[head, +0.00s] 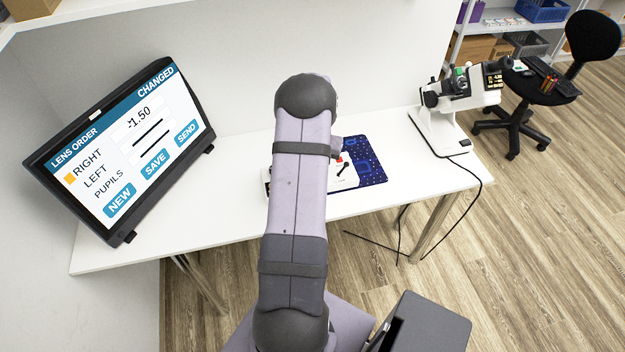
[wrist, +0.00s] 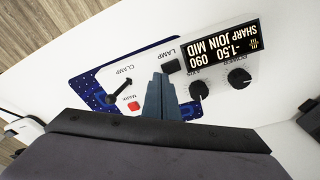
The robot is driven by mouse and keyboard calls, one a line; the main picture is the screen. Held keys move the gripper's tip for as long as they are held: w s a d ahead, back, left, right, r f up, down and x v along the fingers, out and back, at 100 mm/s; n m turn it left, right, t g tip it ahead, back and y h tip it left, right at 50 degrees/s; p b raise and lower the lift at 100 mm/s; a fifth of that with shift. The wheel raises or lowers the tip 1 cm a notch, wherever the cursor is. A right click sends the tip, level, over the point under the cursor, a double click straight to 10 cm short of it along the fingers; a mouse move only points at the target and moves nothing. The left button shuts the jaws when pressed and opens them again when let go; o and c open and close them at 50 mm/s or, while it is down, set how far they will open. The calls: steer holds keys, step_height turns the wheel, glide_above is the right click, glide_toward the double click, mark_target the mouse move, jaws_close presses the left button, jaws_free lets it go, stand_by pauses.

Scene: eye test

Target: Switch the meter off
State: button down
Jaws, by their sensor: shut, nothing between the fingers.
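A white control panel (wrist: 150,85), upside down in the wrist view, carries a lit black display (wrist: 222,55) reading -1.50, 090, SHARP JOIN MID. A small black square switch (wrist: 171,66) sits beside the LAMP label. Two black knobs (wrist: 239,77) are below the display, with a black CLAMP lever (wrist: 120,93) and a red MARK button (wrist: 134,106) to the left. My gripper (wrist: 161,76) is shut and empty, its tips over the panel close to the black switch; contact cannot be told. In the head view my arm hides the gripper and most of the panel (head: 352,181).
A patterned blue mat (head: 372,170) lies under the panel. A screen (head: 125,150) showing a lens order stands at the left. A white instrument (head: 436,133) with a small lit display and a cable stands at the table's right. The table (head: 225,195) is bare between screen and panel.

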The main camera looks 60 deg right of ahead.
steer(key=shift+f+b, duration=0.5)
steer(key=shift+f, duration=0.25)
stand_by(0.3)
steer(key=shift+r, duration=0.15)
step_height(320, 180, up, 7)
steer(key=p, duration=0.5)
stand_by(0.4)
stand_by(0.4)
